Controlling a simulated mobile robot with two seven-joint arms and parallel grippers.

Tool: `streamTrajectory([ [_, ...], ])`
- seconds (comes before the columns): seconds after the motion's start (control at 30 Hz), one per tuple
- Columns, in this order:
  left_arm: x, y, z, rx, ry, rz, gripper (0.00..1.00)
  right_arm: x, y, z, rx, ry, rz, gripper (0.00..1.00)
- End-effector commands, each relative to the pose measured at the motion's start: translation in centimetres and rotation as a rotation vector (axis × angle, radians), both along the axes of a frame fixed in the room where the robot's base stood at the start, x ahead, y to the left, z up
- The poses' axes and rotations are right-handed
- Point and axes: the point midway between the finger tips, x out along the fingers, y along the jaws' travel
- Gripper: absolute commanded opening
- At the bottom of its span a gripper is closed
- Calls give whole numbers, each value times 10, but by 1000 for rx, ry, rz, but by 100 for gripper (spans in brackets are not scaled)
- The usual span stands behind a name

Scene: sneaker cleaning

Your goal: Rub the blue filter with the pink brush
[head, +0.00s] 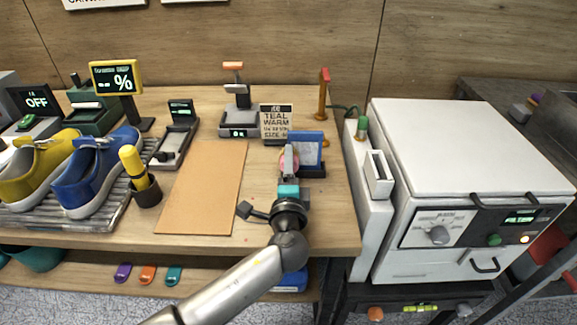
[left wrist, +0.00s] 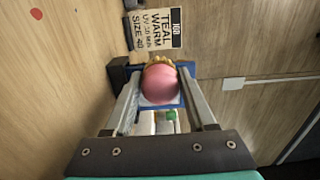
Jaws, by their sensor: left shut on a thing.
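The blue filter (head: 308,146) stands upright in a dark holder (head: 312,170) near the right end of the wooden table. Its blue frame also shows behind the brush in the left wrist view (left wrist: 186,97). My left gripper (head: 289,158) is shut on the pink brush (left wrist: 160,84), whose rounded pink handle sits between the fingers. Tan bristles (left wrist: 160,62) show at the brush's far side. In the head view the brush is mostly hidden by the fingers and overlaps the filter's left edge. I cannot tell whether the bristles touch the filter. My right gripper is not in view.
A "TEAL WARM" sign (head: 276,121) stands just behind the filter. A brown mat (head: 203,188) lies to the left, with blue (head: 97,178) and yellow (head: 38,172) sneakers on a rack beyond. A white machine (head: 470,150) stands to the right.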

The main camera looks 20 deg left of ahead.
Motion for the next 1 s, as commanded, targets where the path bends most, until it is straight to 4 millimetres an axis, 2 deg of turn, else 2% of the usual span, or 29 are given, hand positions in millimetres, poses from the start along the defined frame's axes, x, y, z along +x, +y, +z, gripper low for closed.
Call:
streamTrajectory([
  [0.33,4,-2,-1,-1,-1,0,12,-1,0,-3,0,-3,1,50],
  [0.7,10,-30,-4,-2,-1,-1,12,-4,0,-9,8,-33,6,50],
  [1.0,14,-42,-5,-2,-2,-1,12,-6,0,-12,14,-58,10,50],
])
